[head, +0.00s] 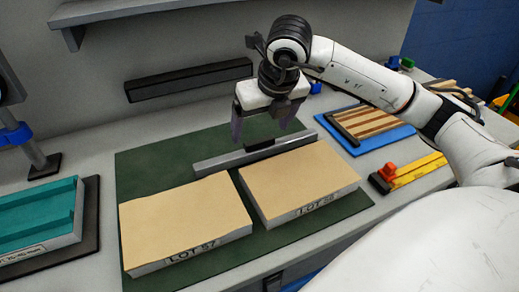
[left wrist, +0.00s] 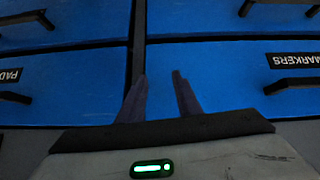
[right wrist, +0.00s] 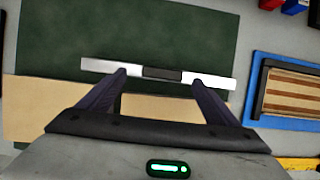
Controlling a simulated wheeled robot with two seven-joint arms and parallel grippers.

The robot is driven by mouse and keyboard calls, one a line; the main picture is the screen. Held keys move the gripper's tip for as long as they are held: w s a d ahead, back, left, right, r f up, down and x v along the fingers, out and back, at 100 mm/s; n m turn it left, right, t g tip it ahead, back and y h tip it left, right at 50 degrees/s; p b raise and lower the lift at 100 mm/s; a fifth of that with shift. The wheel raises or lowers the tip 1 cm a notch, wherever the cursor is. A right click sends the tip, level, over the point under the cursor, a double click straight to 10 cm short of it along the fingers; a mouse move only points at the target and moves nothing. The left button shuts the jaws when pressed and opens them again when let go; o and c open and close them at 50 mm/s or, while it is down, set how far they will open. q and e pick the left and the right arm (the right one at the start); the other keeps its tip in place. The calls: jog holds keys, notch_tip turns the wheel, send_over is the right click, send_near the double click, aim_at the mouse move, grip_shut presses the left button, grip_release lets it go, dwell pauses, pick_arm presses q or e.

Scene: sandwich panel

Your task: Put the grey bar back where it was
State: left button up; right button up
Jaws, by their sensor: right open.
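The grey bar (head: 222,163) has a black grip (head: 260,145) at its middle. It lies on the green mat (head: 150,165), along the back edges of two tan-topped panels, LOT 57 (head: 185,215) and LOT 58 (head: 300,180). I cannot tell if it touches them. My right gripper (head: 265,120) is open and empty above the bar, pointing down. In the right wrist view the bar (right wrist: 212,81) runs across beyond the fingertips (right wrist: 158,78), with its grip between them. My left gripper (left wrist: 159,77) is open and empty in the left wrist view, over blue drawer fronts. It is outside the head view.
A teal block (head: 40,218) sits on a dark pad at the left. A blue tray with wooden strips (head: 370,125), a red-knobbed tool (head: 388,172) and a yellow level (head: 420,168) lie to the right. A black rail (head: 190,80) is at the back wall. Bare mat lies behind the bar.

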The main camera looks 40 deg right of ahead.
aim_at(259, 139)
jog(key=x, duration=0.4)
jog(key=shift+s+d+f+p, duration=0.1)
jog(key=shift+d+f+p, duration=0.15)
jog(key=shift+f+p, duration=0.15)
jog(key=c, duration=2.1)
jog(key=shift+r, duration=0.15)
grip_shut()
